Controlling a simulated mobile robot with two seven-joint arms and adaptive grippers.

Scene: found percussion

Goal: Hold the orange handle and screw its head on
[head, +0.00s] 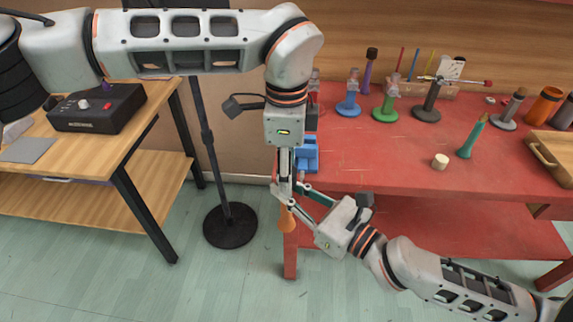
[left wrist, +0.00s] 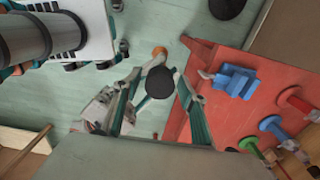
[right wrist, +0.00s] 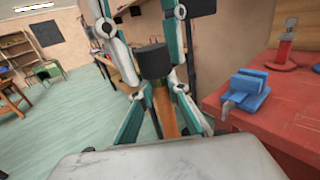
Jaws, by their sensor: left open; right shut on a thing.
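The orange handle (right wrist: 165,112) stands roughly upright in my right gripper (right wrist: 160,92), which is shut on it; its lower end shows in the head view (head: 287,220). The dark cylindrical head (right wrist: 153,62) is at the handle's top end and appears to touch it; how firmly it is seated cannot be told. My left gripper (head: 284,186) points down from above, open. In the left wrist view its fingers stand on either side of the dark head (left wrist: 160,82), and I see no clear grip on it. In the head view the fingers hide the dark head.
A red table (head: 360,165) is close on the right, with a blue vise (head: 307,155) at its near left corner. A cream cylinder (head: 440,161), a green tool (head: 472,138) and several stands are farther along. A wooden desk (head: 150,165) and a black floor stand (head: 230,225) are left.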

